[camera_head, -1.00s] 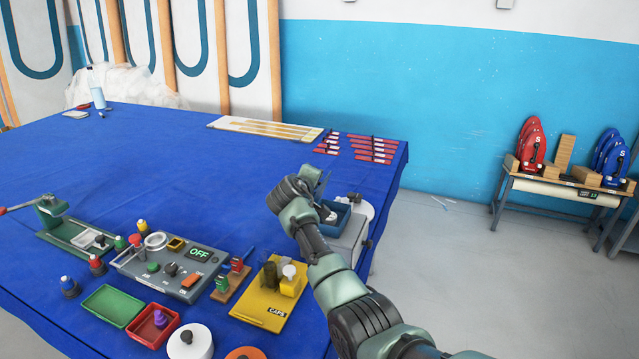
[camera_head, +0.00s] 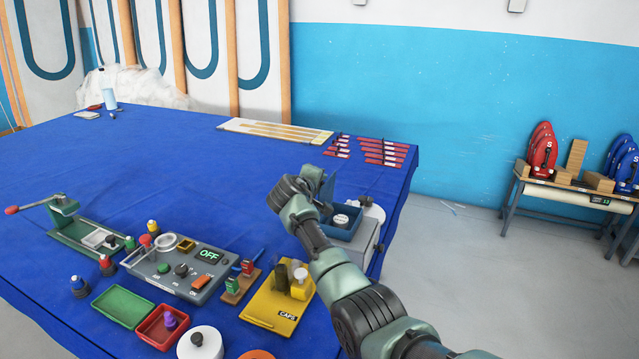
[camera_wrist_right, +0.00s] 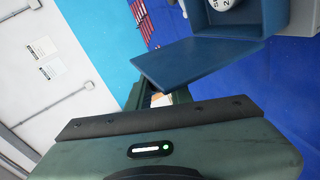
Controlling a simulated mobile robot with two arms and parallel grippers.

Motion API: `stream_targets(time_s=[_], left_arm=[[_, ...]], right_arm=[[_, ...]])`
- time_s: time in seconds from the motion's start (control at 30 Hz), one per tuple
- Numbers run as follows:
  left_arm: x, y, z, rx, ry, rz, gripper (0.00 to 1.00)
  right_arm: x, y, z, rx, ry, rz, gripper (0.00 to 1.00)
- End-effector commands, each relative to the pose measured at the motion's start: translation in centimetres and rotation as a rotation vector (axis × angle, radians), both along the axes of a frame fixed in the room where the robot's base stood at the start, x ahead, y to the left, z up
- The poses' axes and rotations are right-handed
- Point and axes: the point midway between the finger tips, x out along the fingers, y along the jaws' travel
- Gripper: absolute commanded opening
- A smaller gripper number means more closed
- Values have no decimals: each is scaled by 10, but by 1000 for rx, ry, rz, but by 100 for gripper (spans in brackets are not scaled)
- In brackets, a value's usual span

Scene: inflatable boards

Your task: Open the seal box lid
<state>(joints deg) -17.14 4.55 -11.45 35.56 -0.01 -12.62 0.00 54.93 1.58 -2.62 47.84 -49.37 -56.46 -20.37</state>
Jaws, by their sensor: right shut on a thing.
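The blue seal box (camera_head: 345,232) stands on a grey block at the table's right side, with its top open and round white pieces inside. Its blue lid (camera_head: 326,188) stands up along the box's left side. In the right wrist view the lid (camera_wrist_right: 195,75) is a flat blue panel joined at the edge of the box (camera_wrist_right: 268,18), swung away from the opening. My right gripper (camera_head: 312,197) is shut on the lid; its fingertips (camera_wrist_right: 155,97) are partly hidden behind the wrist housing. My left gripper is not in view.
Left of the arm are a yellow CAPS tray (camera_head: 270,310), a grey control panel (camera_head: 180,268) marked OFF, and green (camera_head: 122,306) and red (camera_head: 152,330) trays. Red strips (camera_head: 380,152) lie behind the box. The table's middle is clear.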

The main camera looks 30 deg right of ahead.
Motion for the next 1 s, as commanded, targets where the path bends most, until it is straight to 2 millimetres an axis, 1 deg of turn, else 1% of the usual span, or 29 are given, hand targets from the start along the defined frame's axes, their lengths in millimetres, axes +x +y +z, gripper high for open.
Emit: stream_targets(time_s=[0.03, 0.1, 0.47, 0.63, 0.8, 1.0], left_arm=[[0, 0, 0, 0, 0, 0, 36], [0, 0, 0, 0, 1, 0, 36], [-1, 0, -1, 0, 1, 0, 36], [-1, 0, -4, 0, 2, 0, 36], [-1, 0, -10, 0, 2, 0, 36], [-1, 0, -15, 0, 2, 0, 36]], right_arm=[[1, 2, -1, 2, 0, 4, 26], [1, 2, -1, 2, 0, 4, 41], [-1, 2, 0, 1, 0, 2, 41], [-11, 14, 5, 1, -2, 3, 41], [-28, 32, 14, 3, -3, 4, 41], [-45, 49, 24, 2, -1, 5, 41]])
